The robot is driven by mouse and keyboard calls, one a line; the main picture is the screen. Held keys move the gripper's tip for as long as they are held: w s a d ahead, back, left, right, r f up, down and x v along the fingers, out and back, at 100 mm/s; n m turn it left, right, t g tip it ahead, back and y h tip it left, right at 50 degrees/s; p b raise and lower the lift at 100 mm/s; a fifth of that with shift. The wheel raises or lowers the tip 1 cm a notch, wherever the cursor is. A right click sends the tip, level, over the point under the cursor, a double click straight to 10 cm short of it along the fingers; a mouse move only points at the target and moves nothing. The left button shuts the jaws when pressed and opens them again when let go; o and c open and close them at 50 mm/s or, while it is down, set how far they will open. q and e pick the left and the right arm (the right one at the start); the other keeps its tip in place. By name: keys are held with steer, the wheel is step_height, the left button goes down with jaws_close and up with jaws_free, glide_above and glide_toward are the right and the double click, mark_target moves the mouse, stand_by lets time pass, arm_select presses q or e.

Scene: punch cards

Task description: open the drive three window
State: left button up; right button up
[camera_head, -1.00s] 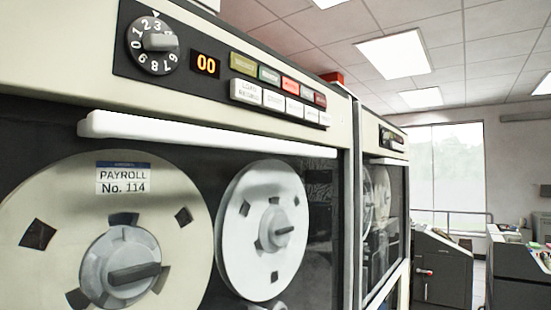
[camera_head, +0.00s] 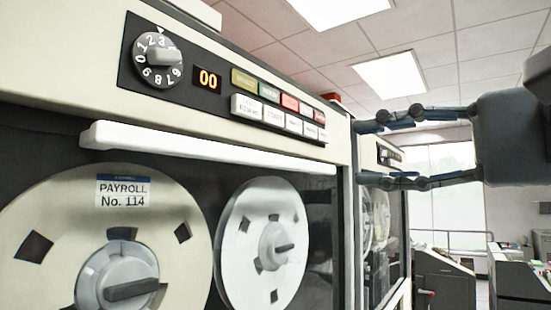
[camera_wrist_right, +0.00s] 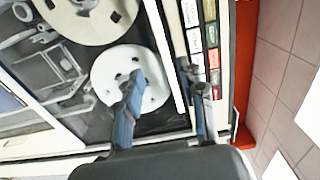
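A tape drive fills the left of the head view. Its dark glass window (camera_head: 318,225) is closed, with a long white handle bar (camera_head: 200,143) along its top edge. Behind the glass are a large reel labelled PAYROLL No. 114 (camera_head: 122,193) and a smaller white reel (camera_head: 262,240). My right gripper (camera_head: 358,152) comes in from the right, fingers spread and empty, near the drive's right end. In the right wrist view, the open fingers (camera_wrist_right: 163,72) appear on either side of the white bar (camera_wrist_right: 166,50), without visible contact. My left gripper is not in view.
Above the window are a numbered dial (camera_head: 158,60), a 00 display (camera_head: 207,79) and rows of coloured and white buttons (camera_head: 276,114). A second drive (camera_head: 385,225) stands beyond. Grey machines (camera_head: 444,280) stand at the right, before a bright room window.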

mark_target(271, 160)
steer(key=p+x, duration=0.4)
steer(key=x, duration=0.8)
steer(key=shift+w+a+r, duration=0.1)
steer(key=shift+a+r, duration=0.1)
steer(key=shift+a, duration=0.1)
steer(key=shift+w+a+f+p, duration=0.1)
steer(key=shift+w+a+p, duration=0.25)
steer(key=shift+a, duration=0.15)
jaws_close()
